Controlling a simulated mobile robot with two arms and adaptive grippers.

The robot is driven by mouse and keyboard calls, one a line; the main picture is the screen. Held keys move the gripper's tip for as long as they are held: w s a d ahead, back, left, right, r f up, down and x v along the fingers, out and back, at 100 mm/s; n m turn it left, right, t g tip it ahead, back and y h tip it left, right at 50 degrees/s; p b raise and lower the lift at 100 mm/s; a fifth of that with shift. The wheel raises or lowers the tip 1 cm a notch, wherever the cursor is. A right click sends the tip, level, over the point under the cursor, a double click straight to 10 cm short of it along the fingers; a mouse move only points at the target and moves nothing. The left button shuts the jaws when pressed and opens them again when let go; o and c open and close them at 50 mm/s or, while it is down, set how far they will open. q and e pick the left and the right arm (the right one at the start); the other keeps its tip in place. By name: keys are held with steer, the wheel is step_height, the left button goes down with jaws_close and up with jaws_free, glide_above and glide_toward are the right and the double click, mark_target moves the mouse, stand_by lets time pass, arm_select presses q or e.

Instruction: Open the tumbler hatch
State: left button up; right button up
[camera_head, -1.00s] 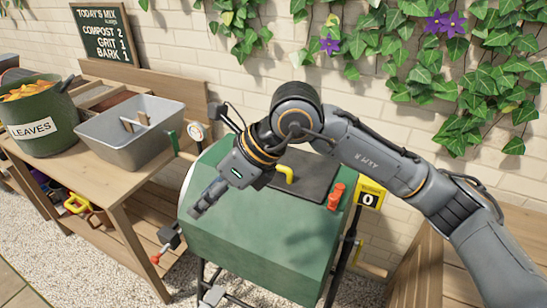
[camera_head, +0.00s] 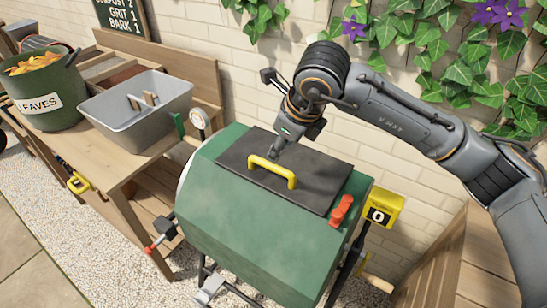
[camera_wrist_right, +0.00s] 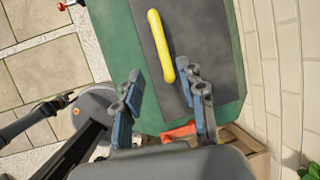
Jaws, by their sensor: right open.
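The green tumbler (camera_head: 245,245) stands in the middle of the head view. Its dark hatch (camera_head: 318,192) lies closed on top, with a yellow bar handle (camera_head: 272,173). A red latch (camera_head: 341,211) sits at the hatch's right end. My right gripper (camera_head: 274,152) is above the hatch's back edge, just behind the handle, partly hidden by its own wrist. In the right wrist view, the open, empty fingers (camera_wrist_right: 157,88) point toward the hatch (camera_wrist_right: 150,45). The handle (camera_wrist_right: 160,46) lies ahead of them, apart from both fingers, and the latch (camera_wrist_right: 180,132) is below. My left gripper is out of view.
A wooden bench (camera_head: 110,172) on the left holds a grey tub (camera_head: 135,118) and a green LEAVES bucket (camera_head: 48,98). A dial (camera_head: 197,119) stands near the tumbler's back left. A yellow counter reading 0 (camera_head: 381,212) is at its right. An ivy-covered wall is close behind.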

mark_target(271, 165)
steer(key=p+x, duration=0.1)
steer(key=x, duration=0.7)
steer(key=shift+w+f+p, duration=0.1)
steer(key=shift+p, duration=0.2)
steer(key=shift+w+a+f, duration=0.1)
steer(key=shift+w+f, duration=0.15)
steer(key=shift+f, duration=0.4)
steer(key=shift+c, duration=0.6)
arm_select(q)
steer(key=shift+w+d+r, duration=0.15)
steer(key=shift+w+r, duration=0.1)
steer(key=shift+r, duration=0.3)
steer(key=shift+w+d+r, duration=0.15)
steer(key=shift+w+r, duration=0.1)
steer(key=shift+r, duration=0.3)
arm_select(e)
jaws_close()
